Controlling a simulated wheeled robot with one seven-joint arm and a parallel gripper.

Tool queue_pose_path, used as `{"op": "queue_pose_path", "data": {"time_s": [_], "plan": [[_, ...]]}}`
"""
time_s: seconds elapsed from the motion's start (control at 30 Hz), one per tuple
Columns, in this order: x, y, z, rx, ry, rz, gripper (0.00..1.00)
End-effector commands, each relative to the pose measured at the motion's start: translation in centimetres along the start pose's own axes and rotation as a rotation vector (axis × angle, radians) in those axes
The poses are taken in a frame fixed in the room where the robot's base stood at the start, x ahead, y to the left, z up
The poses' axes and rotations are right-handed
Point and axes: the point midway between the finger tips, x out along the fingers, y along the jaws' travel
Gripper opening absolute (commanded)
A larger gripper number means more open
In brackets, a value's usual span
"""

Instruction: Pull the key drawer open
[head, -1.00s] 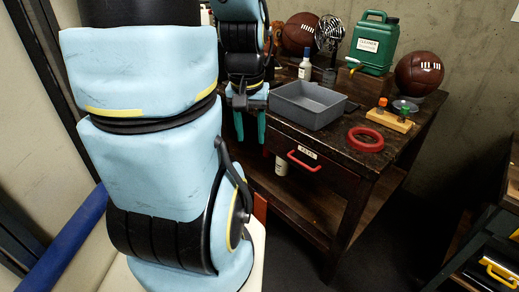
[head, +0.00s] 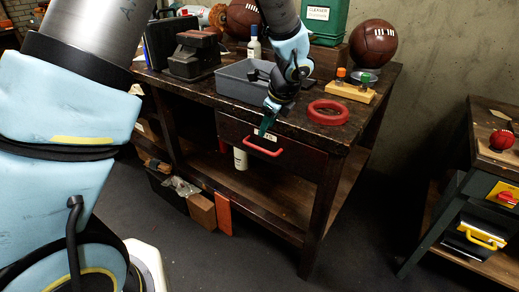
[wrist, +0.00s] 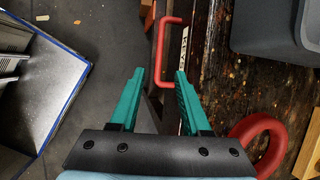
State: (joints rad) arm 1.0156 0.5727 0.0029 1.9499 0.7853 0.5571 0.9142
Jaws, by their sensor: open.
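The key drawer (head: 300,160) is in the front of the dark wooden workbench and looks shut. It has a red bar handle (head: 263,150) and a white label (head: 265,135) above it. My gripper (head: 264,127) is over the drawer front, just above the handle in the head view. In the wrist view my gripper (wrist: 159,74) is open and empty, with its two green fingers apart. The red handle also shows there (wrist: 160,45), ahead of and partly between the fingertips. Whether the fingers touch it is not clear.
On the workbench (head: 375,95) are a grey tray (head: 235,85), a red ring (head: 328,112), a wooden block with bottles (head: 350,91) and leather balls (head: 373,43). A second bench (head: 490,150) stands at the right. The floor before the drawer is clear.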

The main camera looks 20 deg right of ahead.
Motion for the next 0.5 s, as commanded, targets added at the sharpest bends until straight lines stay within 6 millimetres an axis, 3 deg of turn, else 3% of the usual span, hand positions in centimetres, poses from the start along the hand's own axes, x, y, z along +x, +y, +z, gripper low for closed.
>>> {"op": "queue_pose_path", "data": {"time_s": [0.5], "plan": [[8.4, 0.1, 0.1, 0.0, -0.001, 0.004, 0.47]]}}
